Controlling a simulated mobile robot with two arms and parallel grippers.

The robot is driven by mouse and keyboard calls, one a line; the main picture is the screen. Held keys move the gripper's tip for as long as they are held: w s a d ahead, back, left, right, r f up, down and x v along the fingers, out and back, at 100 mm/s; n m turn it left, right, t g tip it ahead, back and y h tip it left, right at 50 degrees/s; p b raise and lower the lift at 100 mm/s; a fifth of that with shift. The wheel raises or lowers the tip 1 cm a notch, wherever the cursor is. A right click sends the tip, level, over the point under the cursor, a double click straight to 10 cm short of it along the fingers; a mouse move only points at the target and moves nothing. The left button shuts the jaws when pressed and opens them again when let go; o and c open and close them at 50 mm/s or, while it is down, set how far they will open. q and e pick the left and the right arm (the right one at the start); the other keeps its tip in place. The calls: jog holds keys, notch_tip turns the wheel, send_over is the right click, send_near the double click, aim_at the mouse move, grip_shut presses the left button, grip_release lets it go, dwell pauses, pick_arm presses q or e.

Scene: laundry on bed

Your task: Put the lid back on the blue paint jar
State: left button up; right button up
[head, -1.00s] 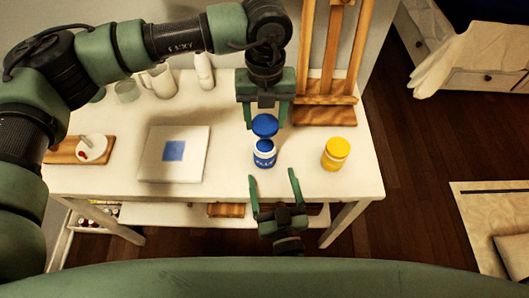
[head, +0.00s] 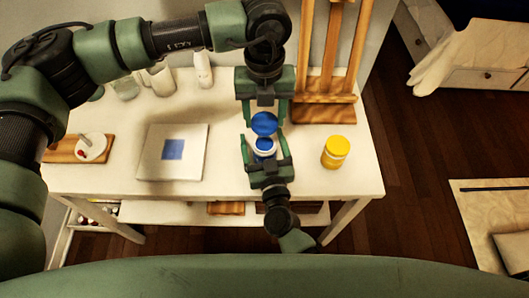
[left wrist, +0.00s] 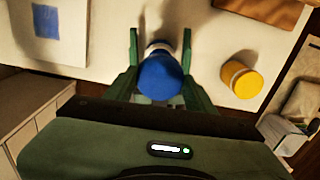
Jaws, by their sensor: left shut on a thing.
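The blue lid (head: 264,123) is held flat between the fingers of my left gripper (head: 265,116), which is shut on it. It hangs just above and behind the mouth of the blue paint jar (head: 263,153), which stands upright and open on the table. In the left wrist view the lid (left wrist: 160,77) hides most of the jar. My right gripper (head: 265,145) reaches in from the front with one finger on each side of the jar. Its fingers look open, with a small gap to the jar.
A yellow jar (head: 335,152) stands to the right on the white table (head: 220,105). A canvas with a blue square (head: 155,165) lies to the left. A wooden easel (head: 325,110) stands behind. Cups and a bottle (head: 203,70) are at the back left.

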grip_shut()
pick_arm(q)
send_over(265, 145)
jog(key=shift+f, duration=2.5)
jog(key=shift+f, duration=0.85)
jog(key=shift+f, duration=0.6)
